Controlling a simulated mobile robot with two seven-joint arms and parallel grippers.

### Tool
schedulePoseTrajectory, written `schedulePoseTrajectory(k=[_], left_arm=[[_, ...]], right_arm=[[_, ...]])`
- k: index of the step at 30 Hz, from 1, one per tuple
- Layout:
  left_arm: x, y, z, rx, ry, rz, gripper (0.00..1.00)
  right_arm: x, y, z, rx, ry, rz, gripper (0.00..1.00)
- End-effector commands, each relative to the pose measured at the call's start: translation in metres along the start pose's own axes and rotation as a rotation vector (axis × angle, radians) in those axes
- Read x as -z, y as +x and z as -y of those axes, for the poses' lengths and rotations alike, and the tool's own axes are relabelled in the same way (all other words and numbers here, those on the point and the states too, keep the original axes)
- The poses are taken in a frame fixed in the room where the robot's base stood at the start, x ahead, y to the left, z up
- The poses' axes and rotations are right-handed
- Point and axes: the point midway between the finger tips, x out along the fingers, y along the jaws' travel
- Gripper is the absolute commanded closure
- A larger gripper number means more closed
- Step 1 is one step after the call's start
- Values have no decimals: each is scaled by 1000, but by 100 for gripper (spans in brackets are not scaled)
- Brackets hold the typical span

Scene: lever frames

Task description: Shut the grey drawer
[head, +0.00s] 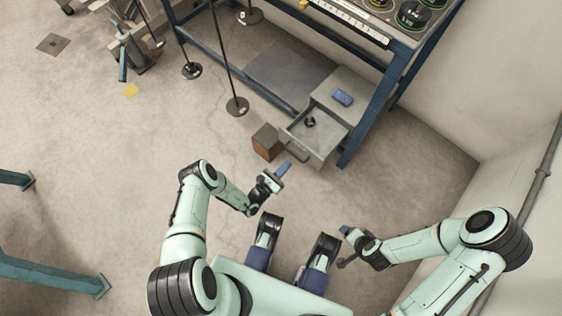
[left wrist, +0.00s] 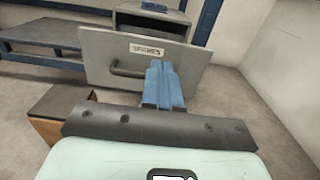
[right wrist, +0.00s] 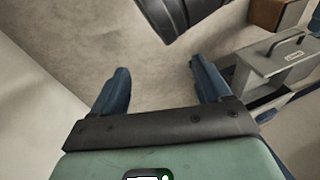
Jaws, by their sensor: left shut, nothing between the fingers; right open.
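The grey drawer (head: 325,132) stands pulled out of a grey cabinet (head: 350,88) under the blue-framed bench. Its front panel with a dark bar handle also shows in the left wrist view (left wrist: 190,62) and the right wrist view (right wrist: 262,62). A small dark round item (head: 309,122) lies inside it. My left gripper (head: 284,168) is shut and empty, its blue fingertips (left wrist: 163,72) in front of the panel, near the handle; whether they touch it I cannot tell. My right gripper (head: 343,246) is open and empty, well away from the drawer; its fingers (right wrist: 160,82) are spread.
A brown box (head: 267,142) stands on the floor just left of the drawer. A blue item (head: 342,97) lies on the cabinet. A blue bench leg (head: 352,147) stands close to the drawer's right. Poles on round bases (head: 237,107) stand farther left.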

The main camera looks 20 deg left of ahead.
Motion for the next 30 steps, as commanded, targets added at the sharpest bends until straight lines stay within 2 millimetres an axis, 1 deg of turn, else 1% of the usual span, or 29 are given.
schedulePoseTrajectory(k=[1,3,9,12,15,18,30], left_arm=[[2,13,0,3,4,3,100],[2,29,1,3,2,3,100],[2,64,0,3,1,1,100],[2,76,0,2,2,1,100],[1,82,1,3,0,0,100],[1,85,0,2,-1,-1,100],[0,85,0,2,-1,-1,100]], right_arm=[[5,6,-2,-1,1,-14,23],[9,11,-4,-4,3,-26,23],[-11,24,-20,-32,19,35,23],[-19,28,-26,-42,25,59,23],[-24,30,-29,-48,29,74,23],[-26,30,-30,-51,30,80,23],[-25,30,-30,-51,30,80,23]])
